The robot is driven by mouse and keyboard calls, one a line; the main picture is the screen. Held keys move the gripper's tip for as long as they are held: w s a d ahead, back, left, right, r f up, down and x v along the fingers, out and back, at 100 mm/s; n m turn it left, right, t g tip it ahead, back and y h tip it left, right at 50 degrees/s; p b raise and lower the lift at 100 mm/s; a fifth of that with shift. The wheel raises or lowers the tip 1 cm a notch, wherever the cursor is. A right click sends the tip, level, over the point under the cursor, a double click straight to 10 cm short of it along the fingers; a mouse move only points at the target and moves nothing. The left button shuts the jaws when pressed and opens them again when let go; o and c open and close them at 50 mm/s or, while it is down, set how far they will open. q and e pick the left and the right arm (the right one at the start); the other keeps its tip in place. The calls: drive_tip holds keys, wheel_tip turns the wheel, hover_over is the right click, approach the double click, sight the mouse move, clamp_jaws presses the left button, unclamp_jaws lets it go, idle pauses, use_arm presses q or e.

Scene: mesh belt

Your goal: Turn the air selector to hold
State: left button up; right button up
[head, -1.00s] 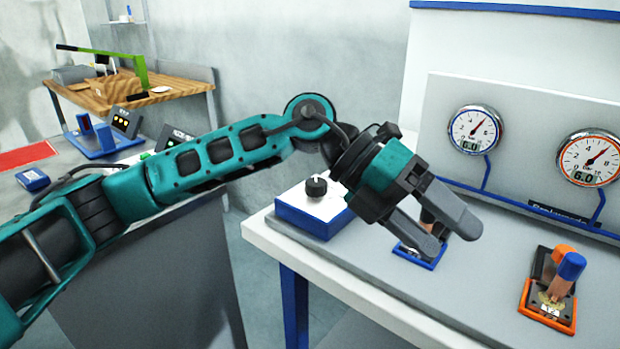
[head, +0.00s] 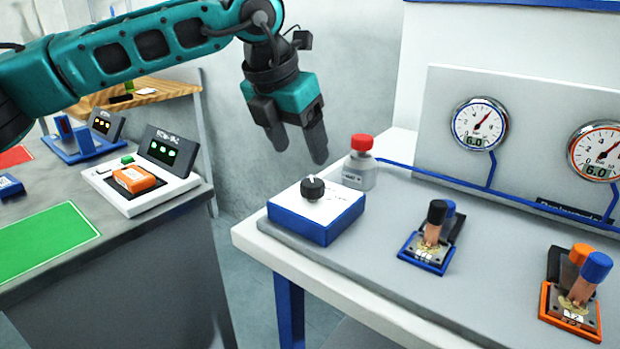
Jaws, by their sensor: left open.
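The air selector (head: 317,217) is a blue box with a white top on the left part of the grey bench. Its black round knob (head: 312,188) stands on the top, with a white mark on it. The lettering on the top is too small to read. My left gripper (head: 301,153) hangs above and behind the selector, fingers pointing down, open and empty. It does not touch the knob. My right gripper is not in view.
A red-capped bottle (head: 360,163) stands just behind the selector. A blue-based lever unit (head: 430,243) and an orange-based one (head: 573,300) stand to the right. Gauges (head: 480,125) are on the panel behind. A left counter (head: 160,230) holds an orange device (head: 134,179).

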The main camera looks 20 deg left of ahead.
sight(312, 182)
use_arm(q)
drive_tip(key=x, duration=0.8)
drive_tip(key=shift+f, duration=0.1)
drive_tip(key=c, duration=1.1)
